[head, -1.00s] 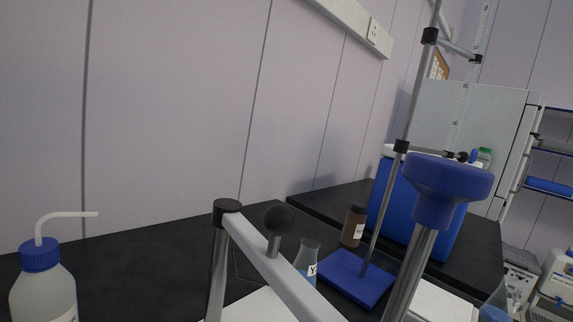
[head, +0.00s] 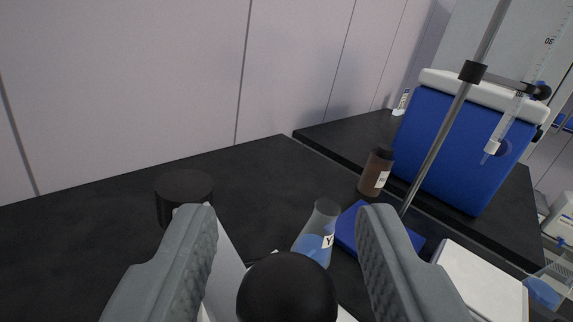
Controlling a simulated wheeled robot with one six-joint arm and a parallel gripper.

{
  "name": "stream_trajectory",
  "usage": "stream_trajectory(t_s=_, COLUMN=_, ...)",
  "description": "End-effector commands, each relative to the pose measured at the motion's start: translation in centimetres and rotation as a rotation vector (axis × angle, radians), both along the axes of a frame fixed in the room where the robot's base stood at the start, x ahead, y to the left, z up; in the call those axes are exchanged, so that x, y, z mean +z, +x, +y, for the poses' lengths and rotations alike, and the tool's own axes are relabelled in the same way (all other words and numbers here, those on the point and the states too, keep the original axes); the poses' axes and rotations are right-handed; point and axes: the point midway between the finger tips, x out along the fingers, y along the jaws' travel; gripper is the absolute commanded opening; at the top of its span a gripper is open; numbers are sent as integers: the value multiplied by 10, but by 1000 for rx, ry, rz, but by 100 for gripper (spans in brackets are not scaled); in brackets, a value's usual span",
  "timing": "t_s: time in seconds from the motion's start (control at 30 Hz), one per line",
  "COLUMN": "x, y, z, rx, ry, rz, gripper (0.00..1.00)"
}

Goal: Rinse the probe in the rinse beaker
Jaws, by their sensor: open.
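My gripper (head: 289,212) is open, its two grey ribbed fingers on either side of a black ball knob (head: 287,288) low in the view. I cannot tell whether a finger touches the knob. A glass vessel with blue liquid (head: 543,292) is partly cut off at the lower right; I cannot tell whether it is the rinse beaker. A conical flask (head: 322,228) with blue liquid and a "Y" label stands beyond the knob, seen between the fingers. I cannot make out the probe in this view.
A black round cap (head: 184,190) and a pale bar (head: 222,252) are close at left. A stand rod (head: 445,140) rises from a blue base (head: 357,226). A brown bottle (head: 375,172), a blue cooler box (head: 455,150) and a white-topped device (head: 478,282) stand farther right. The black bench (head: 90,240) is clear at left.

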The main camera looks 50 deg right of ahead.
Motion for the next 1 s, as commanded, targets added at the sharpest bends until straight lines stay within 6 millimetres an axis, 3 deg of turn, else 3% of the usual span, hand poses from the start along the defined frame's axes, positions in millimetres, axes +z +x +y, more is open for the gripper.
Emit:
stream_trajectory(t_s=0.2, x=0, y=10, z=-11, rx=0, ry=-1, rz=1, gripper=45)
stream_trajectory(t_s=0.5, x=0, y=11, z=-12, rx=1, ry=-1, rz=1, gripper=45)
stream_trajectory(t_s=0.73, x=0, y=11, z=-12, rx=1, ry=-1, rz=1, gripper=0)
stream_trajectory(t_s=1.0, x=-1, y=12, z=-9, rx=-26, ry=0, rz=0, gripper=0)
